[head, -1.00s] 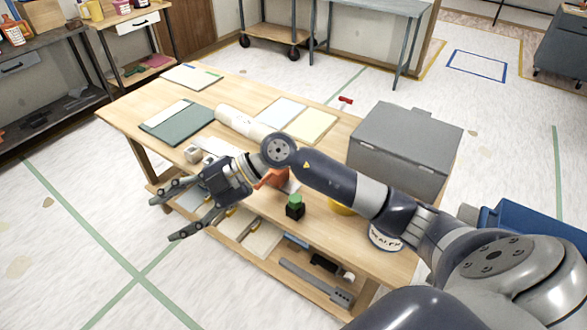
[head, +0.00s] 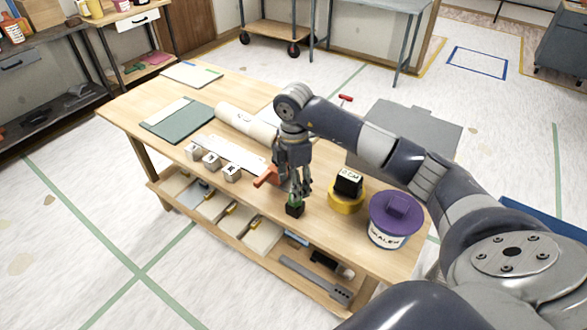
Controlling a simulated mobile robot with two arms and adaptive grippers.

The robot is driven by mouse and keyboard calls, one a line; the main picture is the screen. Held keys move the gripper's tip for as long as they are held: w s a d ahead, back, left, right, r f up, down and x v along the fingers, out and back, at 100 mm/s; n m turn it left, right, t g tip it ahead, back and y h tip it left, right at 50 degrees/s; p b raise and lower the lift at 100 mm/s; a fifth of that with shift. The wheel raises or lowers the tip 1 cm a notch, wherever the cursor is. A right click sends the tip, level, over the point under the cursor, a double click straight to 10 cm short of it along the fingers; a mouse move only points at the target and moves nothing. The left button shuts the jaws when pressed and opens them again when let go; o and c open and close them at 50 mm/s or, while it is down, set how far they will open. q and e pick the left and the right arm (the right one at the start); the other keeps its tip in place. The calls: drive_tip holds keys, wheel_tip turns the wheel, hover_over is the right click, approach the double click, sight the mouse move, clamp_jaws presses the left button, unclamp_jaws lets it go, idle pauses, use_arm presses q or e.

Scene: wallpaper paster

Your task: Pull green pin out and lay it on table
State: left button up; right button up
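The green pin (head: 293,200) stands upright in a small black block (head: 295,211) near the front edge of the wooden table (head: 395,256). My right gripper (head: 300,194) points down directly over the pin, with its fingertips at the pin's top. The fingers overlap the pin and each other in this view, so I cannot tell whether they touch or grip it. My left gripper is not in view.
An orange-handled tool (head: 266,177) lies left of my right gripper. A yellow tape roll (head: 346,203) bearing a black block and a purple-lidded tub (head: 396,226) stand to the right. Metal cubes (head: 231,172) stand left. Clear tabletop lies in front of the cubes.

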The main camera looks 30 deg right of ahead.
wheel_tip(320, 180, down, 6)
drive_tip(key=shift+r+p, duration=0.1)
drive_tip(key=shift+p, duration=0.2)
drive_tip(key=shift+c, duration=0.3)
drive_tip(key=c, duration=1.2)
